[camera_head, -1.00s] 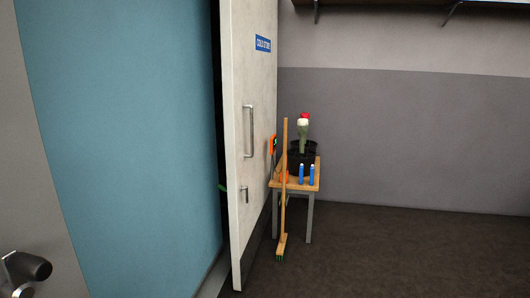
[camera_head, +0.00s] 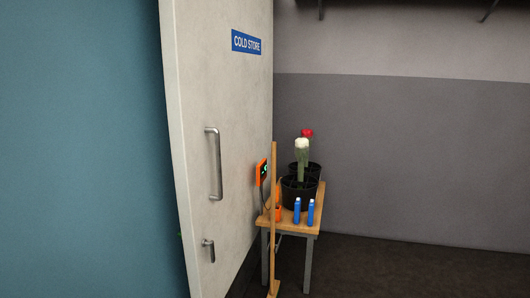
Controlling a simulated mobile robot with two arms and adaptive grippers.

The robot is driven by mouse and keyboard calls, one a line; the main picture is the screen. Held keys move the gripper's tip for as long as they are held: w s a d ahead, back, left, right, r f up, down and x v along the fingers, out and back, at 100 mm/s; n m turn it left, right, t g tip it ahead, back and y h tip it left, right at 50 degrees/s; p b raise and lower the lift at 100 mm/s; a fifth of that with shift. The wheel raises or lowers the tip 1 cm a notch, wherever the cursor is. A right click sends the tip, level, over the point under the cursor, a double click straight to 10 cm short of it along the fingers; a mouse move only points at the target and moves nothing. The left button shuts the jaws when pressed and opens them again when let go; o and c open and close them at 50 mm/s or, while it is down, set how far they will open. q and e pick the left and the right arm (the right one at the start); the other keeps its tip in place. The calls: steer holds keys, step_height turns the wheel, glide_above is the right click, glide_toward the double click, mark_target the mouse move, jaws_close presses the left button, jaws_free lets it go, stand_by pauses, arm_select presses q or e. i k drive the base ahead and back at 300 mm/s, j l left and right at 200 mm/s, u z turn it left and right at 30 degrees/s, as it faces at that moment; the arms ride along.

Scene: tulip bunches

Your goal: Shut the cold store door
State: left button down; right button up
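The cold store door (camera_head: 218,110) is a tall pale grey panel left of centre, seen at a steep angle. It carries a blue COLD STORE sign (camera_head: 246,42), a long vertical metal pull handle (camera_head: 214,163) and a smaller lever handle (camera_head: 208,250) below. Its near edge stands against a blue-green wall (camera_head: 80,150) on the left. Whether a gap remains behind that edge cannot be made out. Neither of my grippers is in view.
Right of the door stands a small wooden table (camera_head: 308,219) with black buckets (camera_head: 300,192), red and white tulips (camera_head: 303,150) and blue bottles (camera_head: 310,212). A broom (camera_head: 274,220) leans before it. An orange device (camera_head: 262,172) is beside the door. Dark floor at right is clear.

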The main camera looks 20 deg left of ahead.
mark_target(218, 55)
steer(key=i+l+u, duration=0.1)
steer(key=i+u, duration=0.15)
steer(key=i, duration=0.3)
steer(key=i+l+u, duration=0.3)
steer(key=i, duration=0.25)
steer(key=i+l+u, duration=0.25)
steer(key=i, duration=0.25)
